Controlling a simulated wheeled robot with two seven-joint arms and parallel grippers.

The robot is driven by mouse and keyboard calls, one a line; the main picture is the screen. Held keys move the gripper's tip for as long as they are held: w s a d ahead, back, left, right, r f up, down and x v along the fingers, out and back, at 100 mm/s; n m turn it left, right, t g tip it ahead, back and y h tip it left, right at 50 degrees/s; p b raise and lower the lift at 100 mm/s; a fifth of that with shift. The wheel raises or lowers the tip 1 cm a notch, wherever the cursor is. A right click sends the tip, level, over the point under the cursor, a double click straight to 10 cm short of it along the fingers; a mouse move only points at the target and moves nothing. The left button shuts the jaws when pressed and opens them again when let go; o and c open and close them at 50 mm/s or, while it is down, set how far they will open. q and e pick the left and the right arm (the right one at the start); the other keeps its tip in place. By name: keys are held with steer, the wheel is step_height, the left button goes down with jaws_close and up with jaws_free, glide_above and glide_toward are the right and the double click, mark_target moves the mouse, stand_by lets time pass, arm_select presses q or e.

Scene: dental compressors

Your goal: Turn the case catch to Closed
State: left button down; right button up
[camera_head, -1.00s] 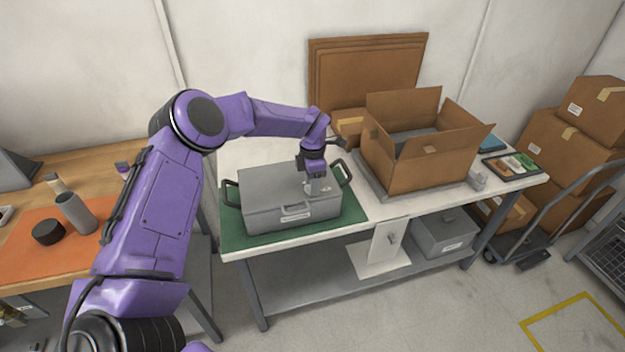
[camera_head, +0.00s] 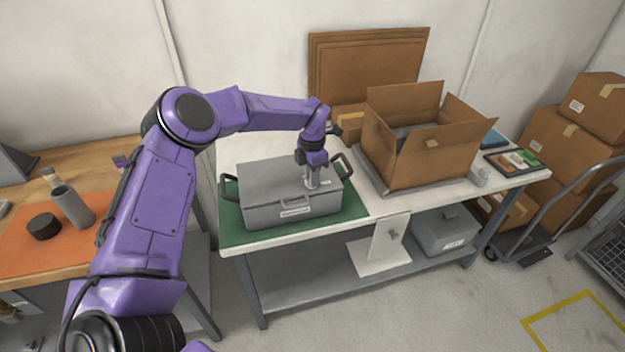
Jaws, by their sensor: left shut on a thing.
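The grey case (camera_head: 275,190) sits closed-lidded on a green mat (camera_head: 237,236) on the white table, with dark handles at both ends and a white label on its front. My left gripper (camera_head: 313,184) points down at the right part of the case's top front edge. It is shut on a small part there, probably the case catch, which the fingers mostly hide. I cannot read which way the catch is turned. My right gripper is not in view.
An open cardboard box (camera_head: 425,160) stands right of the case, with a tray of small items (camera_head: 514,161) beyond it. A wooden bench (camera_head: 95,184) with an orange mat is at left.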

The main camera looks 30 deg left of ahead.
arm_select(q)
steer(key=n+b, duration=0.3)
steer(key=shift+a+f+n, duration=0.1)
steer(key=shift+f+n, duration=0.15)
steer(key=shift+n, duration=0.15)
steer(key=n+b, duration=0.3)
steer(key=n, duration=0.1)
steer(key=shift+n+b, duration=0.3)
steer(key=shift+b, duration=0.05)
steer(key=n+b, duration=0.4)
steer(key=n, duration=0.1)
steer(key=shift+r, duration=0.1)
steer(key=shift+r+n+b, duration=0.15)
steer(key=shift+n+b, duration=0.55)
steer(key=shift+n, duration=0.4)
steer(key=c, duration=1.1)
jaws_free()
step_height(320, 180, up, 11)
steer(key=shift+f, duration=0.15)
